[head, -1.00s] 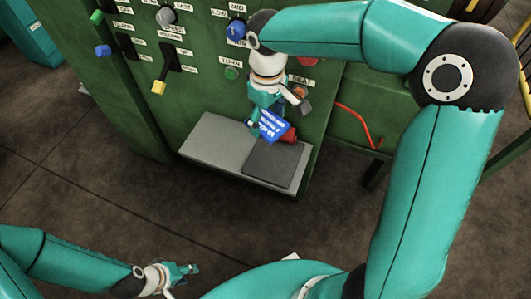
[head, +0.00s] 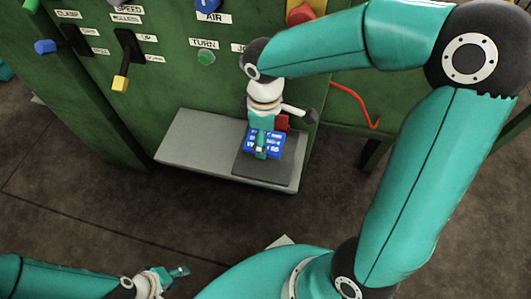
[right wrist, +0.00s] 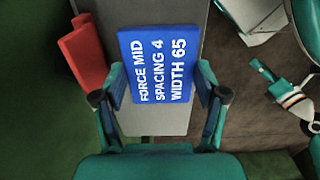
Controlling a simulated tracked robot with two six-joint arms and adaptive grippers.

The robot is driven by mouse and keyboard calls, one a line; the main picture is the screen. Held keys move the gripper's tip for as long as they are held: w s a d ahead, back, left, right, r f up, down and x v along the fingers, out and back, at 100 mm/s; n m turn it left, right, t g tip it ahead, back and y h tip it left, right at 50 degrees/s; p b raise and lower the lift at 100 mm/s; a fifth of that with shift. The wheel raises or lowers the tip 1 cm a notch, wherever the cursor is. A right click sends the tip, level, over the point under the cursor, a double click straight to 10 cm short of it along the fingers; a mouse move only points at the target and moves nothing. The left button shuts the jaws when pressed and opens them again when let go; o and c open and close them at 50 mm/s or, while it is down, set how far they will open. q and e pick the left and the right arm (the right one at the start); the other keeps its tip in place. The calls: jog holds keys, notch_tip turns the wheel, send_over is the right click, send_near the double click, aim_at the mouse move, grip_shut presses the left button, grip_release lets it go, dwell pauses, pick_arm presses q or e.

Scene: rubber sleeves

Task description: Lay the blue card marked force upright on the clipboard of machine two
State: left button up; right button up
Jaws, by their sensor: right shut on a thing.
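The blue card (head: 250,143) with white print is in my right gripper (head: 261,150), above the dark grey clipboard (head: 266,171) on the machine's shelf. In the right wrist view the card (right wrist: 157,62) reads FORCE MID, SPACING 4, WIDTH 65, its lines running up the picture. The right gripper's fingers (right wrist: 165,90) are shut on the card's two sides. The card hides part of the clipboard, and I cannot tell whether it touches it. My left gripper (head: 178,271) is empty, low at the left, its fingers seemingly apart; it also shows in the right wrist view (right wrist: 296,84).
The light grey shelf (head: 190,142) is bare left of the clipboard. A red object (head: 283,122) stands close behind the card; it shows beside the card in the wrist view (right wrist: 83,55). The green machine front (head: 170,85) with levers and buttons rises behind.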

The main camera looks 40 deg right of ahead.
jog(key=shift+f+b, duration=1)
jog(key=shift+f, duration=2.2)
jog(key=shift+f, duration=0.15)
jog(key=o, duration=1.1)
jog(key=shift+o, duration=0.2)
